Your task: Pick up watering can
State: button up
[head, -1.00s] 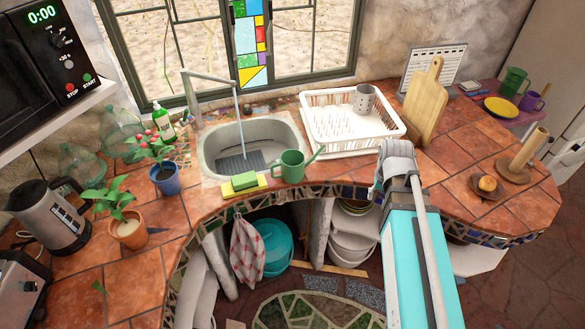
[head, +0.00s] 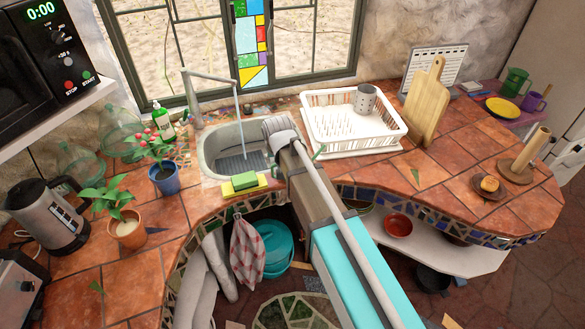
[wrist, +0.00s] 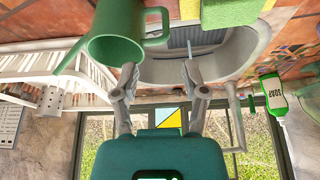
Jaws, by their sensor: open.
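The green watering can (wrist: 112,45) is at the upper left of the wrist view, with its handle (wrist: 165,22) to the right and its long spout (wrist: 68,62) to the left. In the head view my arm hides most of the watering can (head: 319,153); only a bit of green spout shows. My gripper (wrist: 159,72) is open and empty. Its left finger is close by the can's body, below the handle in the picture; I cannot tell whether it touches. In the head view my arm's end hides the fingers.
The sink (head: 212,150) is behind the can. A green and yellow sponge (head: 245,183) lies at its front edge, left of my arm. A white dish rack (head: 335,145) stands to the right. A red-flowered plant in a blue pot (head: 165,182) stands left.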

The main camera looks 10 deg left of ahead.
aim_at(272, 171)
jog(key=shift+a, duration=0.55)
jog(key=shift+f, duration=0.15)
jog(key=b+x, duration=0.7)
jog(key=x, duration=0.1)
jog(key=shift+b, duration=0.35)
dwell(0.3)
jog(key=shift+b+x, duration=2.55)
jog(key=shift+x, duration=0.2)
grip_shut()
